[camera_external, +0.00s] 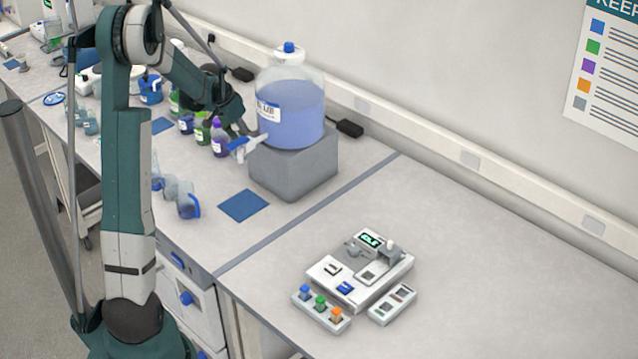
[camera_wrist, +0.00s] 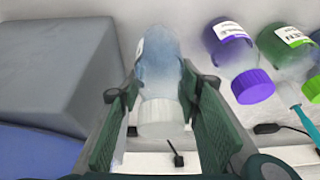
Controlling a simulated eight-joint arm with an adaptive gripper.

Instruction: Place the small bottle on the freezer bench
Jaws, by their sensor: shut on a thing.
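The small bottle (camera_wrist: 160,70) is clear and bluish with a white cap. In the wrist view it lies between the two green finger pads. My gripper (camera_wrist: 162,105) is shut on it, with a pad against each side and the cap toward the camera. In the external view my gripper (camera_external: 240,128) is above the left bench (camera_external: 210,172), just left of the large blue-filled carboy (camera_external: 290,108). No label marks which surface is the freezer bench.
A grey block (camera_external: 295,170) under the carboy stands close to my gripper. Purple (camera_external: 219,135) and green (camera_external: 201,132) bottles are beside it. A blue mat (camera_external: 243,205) is bare. An instrument (camera_external: 335,283) sits on the right bench, with free room around it.

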